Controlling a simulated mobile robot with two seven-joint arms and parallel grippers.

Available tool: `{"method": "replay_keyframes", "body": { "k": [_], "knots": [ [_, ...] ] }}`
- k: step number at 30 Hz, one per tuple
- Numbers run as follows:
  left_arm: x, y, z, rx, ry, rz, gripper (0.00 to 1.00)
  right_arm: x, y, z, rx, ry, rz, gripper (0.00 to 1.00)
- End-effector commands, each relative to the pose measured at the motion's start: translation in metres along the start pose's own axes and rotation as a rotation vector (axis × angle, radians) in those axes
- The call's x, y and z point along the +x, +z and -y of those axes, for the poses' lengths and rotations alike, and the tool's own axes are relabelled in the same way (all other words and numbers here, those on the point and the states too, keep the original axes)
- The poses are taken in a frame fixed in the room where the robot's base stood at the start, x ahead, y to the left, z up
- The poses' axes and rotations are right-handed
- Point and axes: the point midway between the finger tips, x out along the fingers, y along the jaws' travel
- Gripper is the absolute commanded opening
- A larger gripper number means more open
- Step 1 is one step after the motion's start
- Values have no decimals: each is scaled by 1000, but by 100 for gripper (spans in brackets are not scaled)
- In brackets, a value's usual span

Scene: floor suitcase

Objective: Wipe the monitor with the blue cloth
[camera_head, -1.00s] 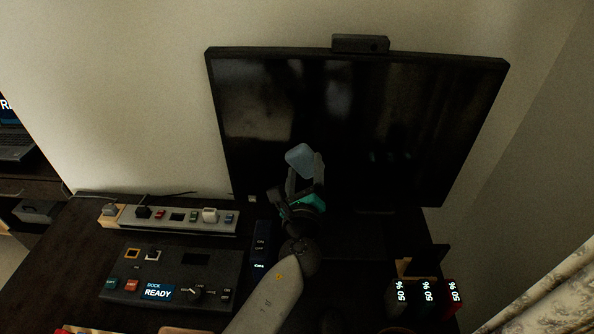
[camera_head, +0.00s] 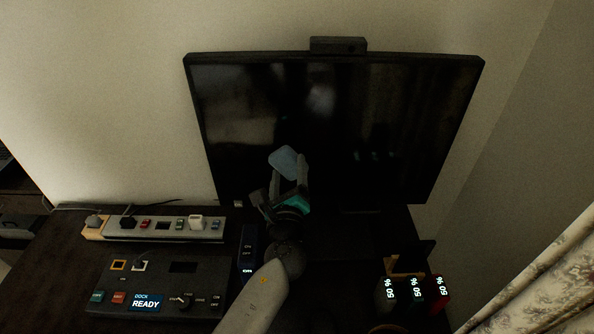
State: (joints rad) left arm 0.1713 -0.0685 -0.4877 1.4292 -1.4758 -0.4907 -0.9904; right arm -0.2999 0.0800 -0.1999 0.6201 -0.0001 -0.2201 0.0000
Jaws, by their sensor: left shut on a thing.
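The monitor (camera_head: 370,110) is a large dark screen standing at the back of the desk, leaning slightly in the view. My left gripper (camera_head: 287,178) is in front of the lower left part of the screen, its fingers pointing up. It is shut on the blue cloth (camera_head: 284,160), a small pale blue piece that shows above and between the fingertips. The cloth overlaps the screen in the picture; I cannot tell whether it touches the glass. My right gripper does not show.
A power strip (camera_head: 165,228) and a dark control panel (camera_head: 160,285) reading "READY" lie at the left. Several small units with "50 %" displays (camera_head: 415,292) stand at the front right. A black bar device (camera_head: 339,45) sits on the monitor's top edge. A patterned curtain (camera_head: 540,280) hangs at the right.

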Motion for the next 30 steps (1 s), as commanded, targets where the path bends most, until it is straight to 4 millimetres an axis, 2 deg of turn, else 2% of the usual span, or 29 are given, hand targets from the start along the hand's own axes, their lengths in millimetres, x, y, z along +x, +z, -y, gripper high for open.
{"method": "replay_keyframes", "body": {
  "k": [1, 7, 18, 30],
  "knots": [
    [2, 6, -5, 4, 7, 10, 12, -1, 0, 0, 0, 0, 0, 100],
    [2, 11, -12, 5, 10, 11, 12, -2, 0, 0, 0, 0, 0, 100],
    [0, 30, -37, 6, 11, 11, 12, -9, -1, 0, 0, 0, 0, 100],
    [-2, 42, -53, 6, 11, 10, 12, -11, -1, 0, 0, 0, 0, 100]
  ]
}}
